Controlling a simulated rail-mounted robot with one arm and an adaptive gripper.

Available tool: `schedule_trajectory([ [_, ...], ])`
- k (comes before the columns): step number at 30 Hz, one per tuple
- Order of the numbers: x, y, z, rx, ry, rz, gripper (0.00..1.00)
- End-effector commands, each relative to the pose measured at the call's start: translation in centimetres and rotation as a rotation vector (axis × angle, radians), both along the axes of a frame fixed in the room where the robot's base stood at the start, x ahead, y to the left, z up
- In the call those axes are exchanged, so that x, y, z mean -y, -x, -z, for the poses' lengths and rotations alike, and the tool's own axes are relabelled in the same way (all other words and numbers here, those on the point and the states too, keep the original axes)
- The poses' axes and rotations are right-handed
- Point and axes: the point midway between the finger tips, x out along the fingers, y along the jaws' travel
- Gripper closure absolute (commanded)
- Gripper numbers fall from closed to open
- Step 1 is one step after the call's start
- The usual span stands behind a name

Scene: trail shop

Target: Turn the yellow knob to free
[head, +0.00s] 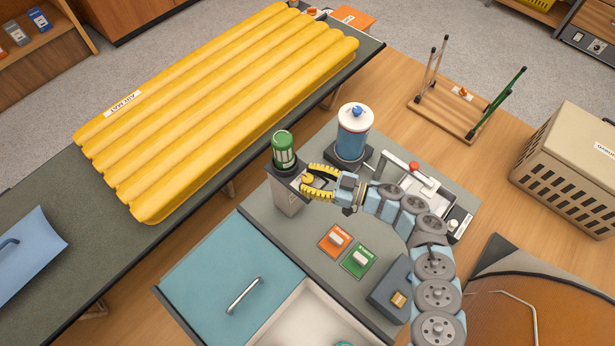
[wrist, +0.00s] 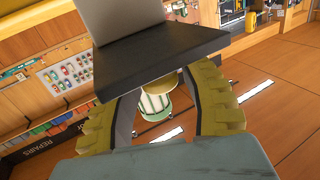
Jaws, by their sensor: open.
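My gripper (head: 306,181) is open at the post top, with one yellow-padded finger on each side of the knob. In the wrist view, a small part of the knob (wrist: 160,84) shows between the two fingers, below the dark plate edge. I cannot tell whether the fingers touch it. The knob's pointer and any position marks are hidden or too small to read.
A blue cylinder (head: 354,132) with a white lid stands close behind my gripper. An orange switch plate (head: 327,251) and a green one (head: 370,257) lie nearer on the grey counter.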

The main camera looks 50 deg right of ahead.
Motion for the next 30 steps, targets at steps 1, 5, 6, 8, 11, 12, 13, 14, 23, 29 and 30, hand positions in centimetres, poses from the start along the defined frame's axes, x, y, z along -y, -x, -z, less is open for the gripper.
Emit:
schedule_trajectory([
  [1, 0.3, 0.4, 0.1, -0.001, 0.0, 0.003, 0.55],
  [5, 1.2, 2.2, 0.1, -0.003, 0.0, 0.005, 0.55],
  [6, 1.5, 2.8, 0.1, -0.003, 0.0, 0.004, 0.55],
  [8, 1.9, 3.9, 0.1, -0.003, 0.0, 0.003, 0.55],
  [11, 2.9, 5.7, 0.1, -0.003, 0.001, 0.005, 0.55],
  [12, 3.2, 6.5, 0.1, -0.002, 0.002, 0.004, 0.55],
  [13, 3.5, 7.0, 0.1, -0.002, 0.002, 0.005, 0.55],
  [14, 3.8, 7.4, 0.1, -0.002, 0.003, 0.006, 0.55],
  [23, 5.0, 10.1, 0.0, -0.002, 0.001, 0.004, 0.55],
  [29, 5.0, 10.5, 0.0, 0.0, -0.001, 0.0, 0.55],
  [30, 5.0, 10.5, 0.0, 0.0, -0.001, -0.001, 0.55],
])
